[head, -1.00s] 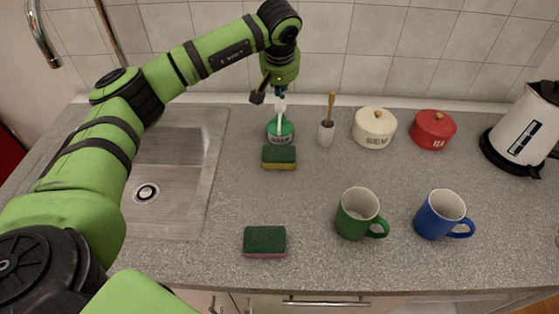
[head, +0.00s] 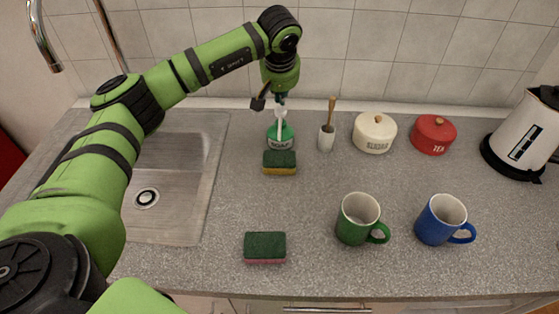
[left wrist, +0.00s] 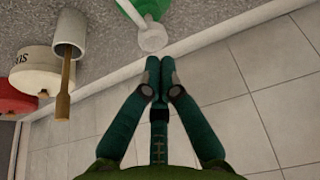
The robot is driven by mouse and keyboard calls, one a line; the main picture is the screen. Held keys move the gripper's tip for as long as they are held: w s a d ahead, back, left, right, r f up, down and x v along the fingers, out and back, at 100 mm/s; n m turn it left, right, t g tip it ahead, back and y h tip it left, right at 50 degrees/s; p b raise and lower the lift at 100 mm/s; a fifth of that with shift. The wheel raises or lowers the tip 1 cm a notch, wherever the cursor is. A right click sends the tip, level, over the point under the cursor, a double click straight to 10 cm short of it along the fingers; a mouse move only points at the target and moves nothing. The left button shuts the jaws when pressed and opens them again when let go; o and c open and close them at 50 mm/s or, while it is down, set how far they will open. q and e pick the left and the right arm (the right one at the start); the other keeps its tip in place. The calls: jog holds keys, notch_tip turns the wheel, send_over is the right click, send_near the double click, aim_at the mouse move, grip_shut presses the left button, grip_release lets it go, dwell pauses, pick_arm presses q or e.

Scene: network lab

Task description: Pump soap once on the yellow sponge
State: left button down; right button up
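The soap dispenser (head: 281,138) is green with a white pump head and spout, standing upright behind the yellow sponge. In the left wrist view its pump head (left wrist: 152,38) shows just beyond my fingertips; I cannot tell whether they touch it. The yellow sponge (head: 280,171) has a dark green top and lies flat just in front of the dispenser, below the spout. My left gripper (head: 281,99) is above the pump head. In the left wrist view its fingertips (left wrist: 160,66) are together with nothing visible between them. My right gripper is not in view.
A pink sponge (head: 265,261) with a green top lies near the front edge. A green mug (head: 357,222), blue mug (head: 440,222), brush holder (head: 326,139), sugar jar (head: 374,134), tea jar (head: 433,137) and kettle (head: 519,143) stand to the right. A sink (head: 175,215) is left.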

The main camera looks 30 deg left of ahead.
aim_at(280, 110)
pick_arm(q)
jog(key=shift+f, duration=0.2)
dwell(0.4)
jog(key=shift+s+f+b, duration=0.1)
jog(key=shift+f+b, duration=1)
jog(key=shift+f, duration=0.45)
jog(key=shift+r, duration=0.1)
jog(key=shift+r+p, duration=0.4)
jog(key=shift+p, duration=0.1)
jog(key=shift+r+p, duration=0.65)
jog(key=shift+r, duration=0.4)
jog(key=shift+r, duration=0.15)
jog(key=shift+r+p, duration=2.2)
jog(key=shift+r, duration=0.7)
